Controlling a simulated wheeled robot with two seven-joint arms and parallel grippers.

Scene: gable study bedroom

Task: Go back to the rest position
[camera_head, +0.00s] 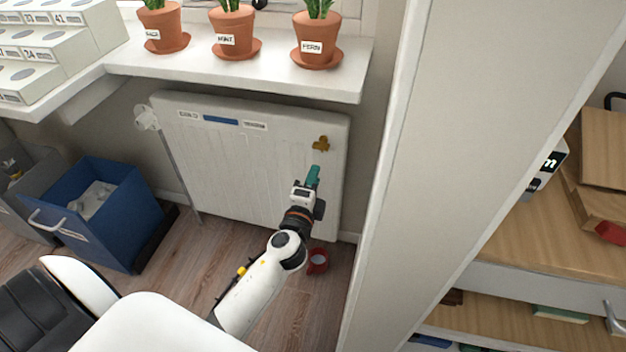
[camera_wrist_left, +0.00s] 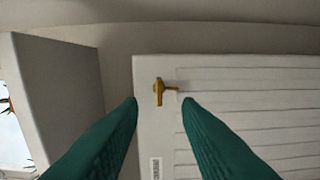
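My left gripper (camera_head: 313,176) is in front of the white radiator (camera_head: 240,165), near its upper right part. Its green fingers also show in the left wrist view (camera_wrist_left: 162,102), spread apart with an empty gap between them. A brass key-like piece (camera_head: 320,143) is on the radiator just beyond the fingertips. In the left wrist view the brass piece (camera_wrist_left: 159,92) appears between the fingertips but beyond them, not gripped. My right gripper is not in view.
A white sill (camera_head: 240,70) with potted plants (camera_head: 233,30) overhangs the radiator. A pale upright panel (camera_head: 430,130) stands close to the right of my left arm. A blue bin (camera_head: 100,215) is at left. A red ring-shaped item (camera_head: 317,261) lies on the floor below the gripper.

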